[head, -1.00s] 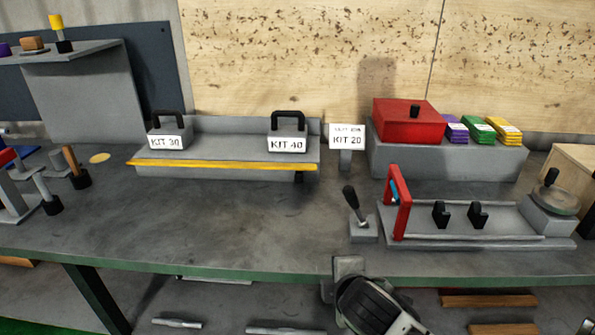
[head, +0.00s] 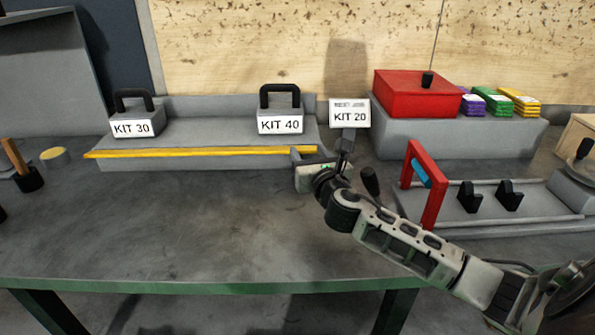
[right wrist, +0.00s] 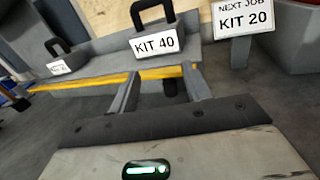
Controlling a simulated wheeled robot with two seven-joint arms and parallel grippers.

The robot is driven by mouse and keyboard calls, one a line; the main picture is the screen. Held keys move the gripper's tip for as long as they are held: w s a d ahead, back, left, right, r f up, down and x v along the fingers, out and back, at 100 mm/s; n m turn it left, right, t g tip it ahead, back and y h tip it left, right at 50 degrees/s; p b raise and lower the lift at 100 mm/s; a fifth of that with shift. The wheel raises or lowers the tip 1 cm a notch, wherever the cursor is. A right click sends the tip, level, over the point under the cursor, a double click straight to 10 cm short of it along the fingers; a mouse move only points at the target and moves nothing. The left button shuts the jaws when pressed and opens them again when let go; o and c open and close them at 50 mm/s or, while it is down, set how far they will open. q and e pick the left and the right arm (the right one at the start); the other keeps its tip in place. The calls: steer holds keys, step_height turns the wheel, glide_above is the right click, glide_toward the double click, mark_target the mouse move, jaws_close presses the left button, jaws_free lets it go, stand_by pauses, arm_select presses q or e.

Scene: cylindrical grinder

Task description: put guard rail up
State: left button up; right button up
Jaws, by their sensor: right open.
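The guard rail, a yellow bar (head: 200,152), runs along the front edge of a grey shelf (head: 215,168). It lies low, at about the level of the shelf's front lip. My right gripper (head: 308,154) is at the rail's right end. In the right wrist view its two fingers (right wrist: 160,76) stand apart, with the yellow bar (right wrist: 100,83) crossing near their tips. A dark knob (right wrist: 170,88) shows between the fingers below the bar. I cannot tell whether the fingers touch the bar. My left gripper is not in view.
KIT 30 (head: 137,122) and KIT 40 (head: 280,115) weights with black handles sit on the shelf. A KIT 20 sign (head: 349,113) stands just right of the gripper. A red frame (head: 432,190) stands further right. The bench front (head: 160,230) is clear.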

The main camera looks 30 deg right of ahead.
step_height(320, 180, down, 9)
steer(key=b, duration=0.3)
steer(key=shift+r, duration=0.2)
steer(key=x, duration=0.6)
steer(key=shift+w+r, duration=0.15)
steer(key=shift+r, duration=0.15)
steer(key=shift+w+d+b, duration=0.2)
steer(key=shift+w+b, duration=0.15)
steer(key=shift+w, duration=0.3)
steer(key=shift+r, duration=0.1)
steer(key=c, duration=1)
